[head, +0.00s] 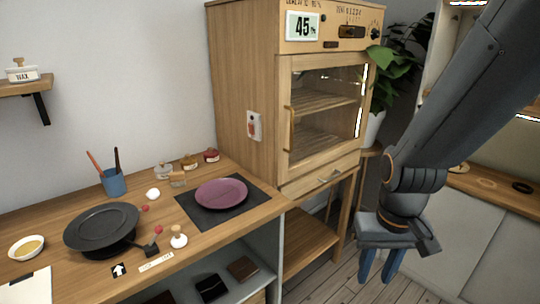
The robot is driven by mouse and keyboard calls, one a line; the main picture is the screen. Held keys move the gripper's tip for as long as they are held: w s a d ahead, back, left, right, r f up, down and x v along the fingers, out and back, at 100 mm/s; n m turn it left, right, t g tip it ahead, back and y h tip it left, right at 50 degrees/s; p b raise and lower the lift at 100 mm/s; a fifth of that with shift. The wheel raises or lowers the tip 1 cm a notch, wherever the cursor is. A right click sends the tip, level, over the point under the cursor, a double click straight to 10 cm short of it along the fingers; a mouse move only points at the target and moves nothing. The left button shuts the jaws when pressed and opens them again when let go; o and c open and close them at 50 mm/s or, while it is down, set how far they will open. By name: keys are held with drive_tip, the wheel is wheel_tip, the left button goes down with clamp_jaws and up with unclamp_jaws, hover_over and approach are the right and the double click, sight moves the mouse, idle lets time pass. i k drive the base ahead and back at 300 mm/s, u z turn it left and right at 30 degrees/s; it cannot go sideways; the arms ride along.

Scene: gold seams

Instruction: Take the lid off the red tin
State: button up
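The red tin (211,156) is small and stands at the back right of the wooden worktop, near the cabinet's side. Its lid appears to be on, but it is too small to tell clearly. My gripper (379,266) hangs over the floor at the right, far from the tin and in front of the cabinet. Its two blue fingers point down with a gap between them, and nothing shows in it.
A brown tin (189,162) and a glass jar (163,171) stand left of the red tin. A purple plate (221,193) lies on a dark mat (199,215) in front. The tall wooden cabinet (240,90) rises to the right. A black pan (102,229) stands further left.

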sight(210, 153)
drive_tip(key=z, duration=0.4)
drive_tip(key=k, duration=0.6)
drive_tip(key=z, duration=0.25)
drive_tip(key=i, duration=1.25)
drive_tip(key=u, duration=1.35)
drive_tip(key=i, duration=0.9)
drive_tip(key=u, duration=0.75)
